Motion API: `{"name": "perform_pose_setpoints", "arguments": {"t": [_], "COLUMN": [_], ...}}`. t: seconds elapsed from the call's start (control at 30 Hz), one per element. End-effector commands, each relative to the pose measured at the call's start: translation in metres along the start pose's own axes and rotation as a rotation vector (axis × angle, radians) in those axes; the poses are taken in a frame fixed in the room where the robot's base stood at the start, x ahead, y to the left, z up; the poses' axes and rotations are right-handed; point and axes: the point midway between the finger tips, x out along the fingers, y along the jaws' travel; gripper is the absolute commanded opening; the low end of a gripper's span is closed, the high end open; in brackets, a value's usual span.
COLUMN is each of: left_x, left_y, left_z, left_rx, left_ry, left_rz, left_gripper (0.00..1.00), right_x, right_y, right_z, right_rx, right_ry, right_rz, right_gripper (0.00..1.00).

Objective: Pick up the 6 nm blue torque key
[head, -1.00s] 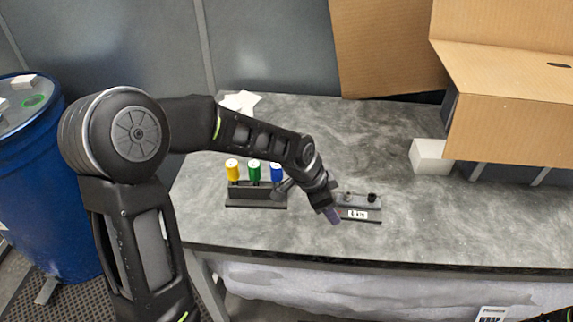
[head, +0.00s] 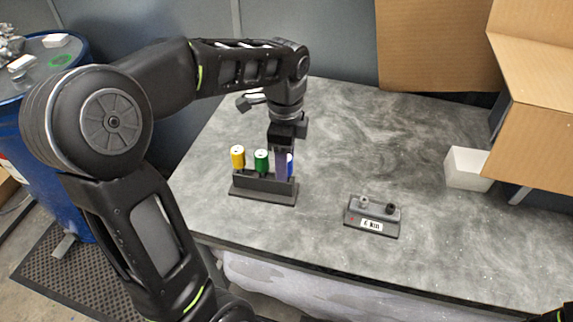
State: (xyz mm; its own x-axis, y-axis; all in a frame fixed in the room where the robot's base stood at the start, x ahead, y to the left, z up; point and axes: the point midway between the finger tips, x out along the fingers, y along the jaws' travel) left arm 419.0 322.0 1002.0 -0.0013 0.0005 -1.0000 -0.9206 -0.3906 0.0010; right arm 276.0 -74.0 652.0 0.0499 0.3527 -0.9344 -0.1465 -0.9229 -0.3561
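The blue torque key (head: 290,165) stands upright at the right end of a dark rack (head: 262,186) on the grey table. It is mostly hidden behind my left gripper, with only a blue strip showing. My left gripper (head: 281,176) points straight down at that end of the rack, its fingers in front of or around the blue key; I cannot tell which, nor whether they are shut. A green key (head: 262,161) and a yellow key (head: 238,157) stand in the same rack to the left. My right gripper is not in view.
A small dark block (head: 372,217) labelled "6 Nm" or similar, with two knobs on top, sits right of the rack. A white box (head: 468,168) and cardboard boxes (head: 545,130) stand at the right. The table between is clear.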

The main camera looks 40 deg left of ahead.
Motion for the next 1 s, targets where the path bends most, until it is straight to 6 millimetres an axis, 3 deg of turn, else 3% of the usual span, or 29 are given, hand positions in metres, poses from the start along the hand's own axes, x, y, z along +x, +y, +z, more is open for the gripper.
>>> {"name": "perform_pose_setpoints", "arguments": {"t": [0.13, 0.5, 0.8, 1.0], "left_x": [0.013, 0.018, 0.059, 0.067], "left_y": [0.000, 0.000, -0.001, -0.001], "left_z": [0.000, 0.000, -0.002, -0.002], "left_rx": [-0.001, -0.001, -0.001, -0.001], "left_ry": [0.000, 0.000, -0.001, 0.001], "left_rz": [0.001, 0.002, 0.003, -0.001], "left_gripper": [0.53, 0.53, 0.53, 0.53], "right_x": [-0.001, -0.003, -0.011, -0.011], "right_y": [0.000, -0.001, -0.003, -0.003], "right_z": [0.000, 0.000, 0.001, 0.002], "right_rx": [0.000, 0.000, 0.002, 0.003], "right_ry": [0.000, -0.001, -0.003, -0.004], "right_rz": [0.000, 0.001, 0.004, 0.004], "right_gripper": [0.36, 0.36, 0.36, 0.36]}}
